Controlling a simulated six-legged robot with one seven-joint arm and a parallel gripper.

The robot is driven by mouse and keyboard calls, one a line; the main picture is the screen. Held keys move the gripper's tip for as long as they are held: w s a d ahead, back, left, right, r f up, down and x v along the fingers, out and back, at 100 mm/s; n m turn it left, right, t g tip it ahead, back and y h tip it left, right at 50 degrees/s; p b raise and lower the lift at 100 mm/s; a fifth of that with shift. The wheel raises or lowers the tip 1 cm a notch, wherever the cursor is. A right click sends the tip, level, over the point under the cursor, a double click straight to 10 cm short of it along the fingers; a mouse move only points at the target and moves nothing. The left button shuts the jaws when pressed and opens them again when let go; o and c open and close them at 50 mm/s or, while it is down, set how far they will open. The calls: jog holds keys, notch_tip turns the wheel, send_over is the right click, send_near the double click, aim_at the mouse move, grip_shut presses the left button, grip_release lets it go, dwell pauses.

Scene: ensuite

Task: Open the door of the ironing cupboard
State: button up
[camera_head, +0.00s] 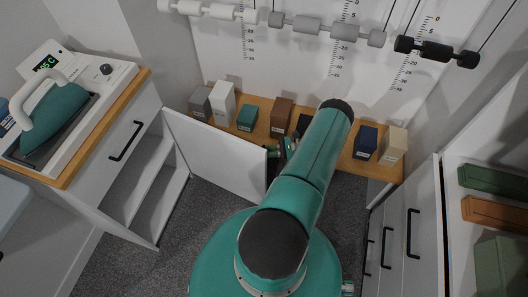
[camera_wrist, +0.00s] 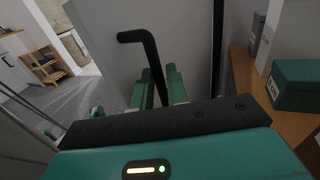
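The ironing cupboard (camera_head: 103,179) stands at the left in the head view, with an iron (camera_head: 55,120) on its top. Its white door (camera_head: 215,156) stands wide open, swung out to the right, and the shelves inside show. My gripper (camera_head: 285,149) is at the door's free edge, partly hidden by my arm. In the wrist view, the black door handle (camera_wrist: 148,48) runs down between the two teal fingers (camera_wrist: 163,88). The fingers are close together on either side of it and look shut on it. The handle's lower end is hidden.
A wooden shelf (camera_head: 262,124) with several small boxes runs along the back wall, close beyond the door. A white drawer unit (camera_head: 398,245) with black handles stands at the right. Grey carpet (camera_head: 130,265) is clear in front of the cupboard.

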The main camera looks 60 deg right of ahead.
jog(key=v, duration=1.2)
jog(key=shift+s+d, duration=0.2)
jog(key=shift+s, duration=0.05)
jog(key=shift+a, duration=0.15)
